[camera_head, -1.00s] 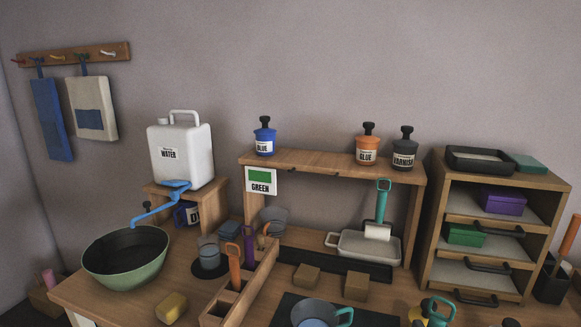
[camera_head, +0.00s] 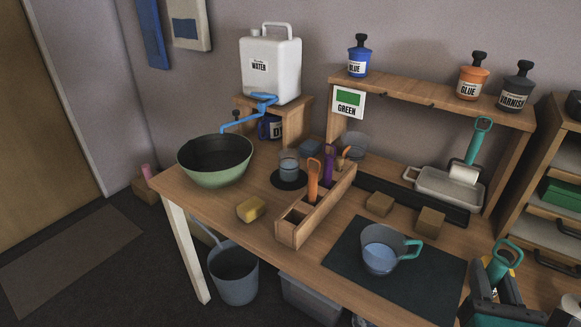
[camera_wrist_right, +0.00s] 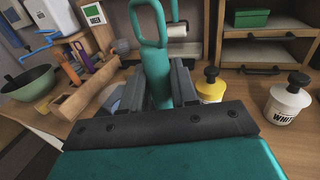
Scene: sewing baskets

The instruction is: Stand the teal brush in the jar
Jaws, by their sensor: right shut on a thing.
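The teal brush (camera_head: 505,254) shows its looped handle at the lower right of the head view. My right gripper (camera_head: 492,279) is shut on it, and the handle rises between the jaws. In the right wrist view, the teal brush (camera_wrist_right: 151,40) stands up between the jaws of the right gripper (camera_wrist_right: 158,85); its lower end is hidden. A clear jar (camera_head: 289,164) with bluish contents stands on a round black mat, left of the wooden divided box and well away from the gripper. My left gripper is not in view.
The divided wooden box (camera_head: 318,212) holds orange and purple tools, between jar and gripper. A jug (camera_head: 380,250) with a teal handle stands on a dark mat (camera_head: 430,285). A green bowl (camera_head: 214,160) and yellow sponge (camera_head: 251,209) are left. A yellow jar (camera_wrist_right: 211,86) stands near the gripper.

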